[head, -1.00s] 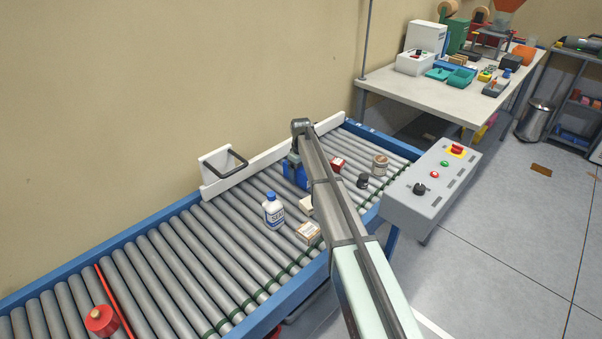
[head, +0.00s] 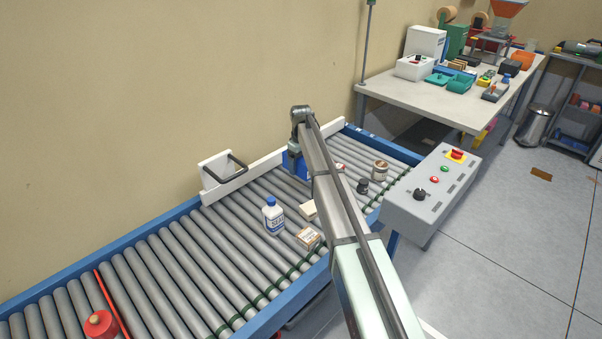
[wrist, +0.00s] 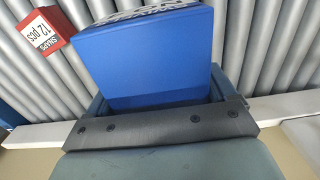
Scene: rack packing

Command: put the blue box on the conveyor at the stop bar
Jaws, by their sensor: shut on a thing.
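The blue box (wrist: 155,60) is between the fingers of my gripper (wrist: 163,98) in the wrist view, with white and dark print on its top edge. My gripper is shut on it. In the head view the blue box (head: 291,163) shows only partly behind my arm, over the far side of the roller conveyor (head: 165,265). Whether its underside touches the rollers cannot be told. A red bar (head: 112,303) crosses the rollers at the lower left, far from the box. A black bar (head: 238,164) on a white bracket stands at the conveyor's far edge, left of the box.
A white bottle (head: 273,218), a small carton (head: 308,239), a dark jar (head: 363,187) and a tan jar (head: 380,170) stand on the rollers. A red box (wrist: 47,32) is near the blue box. The left-middle rollers are clear.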

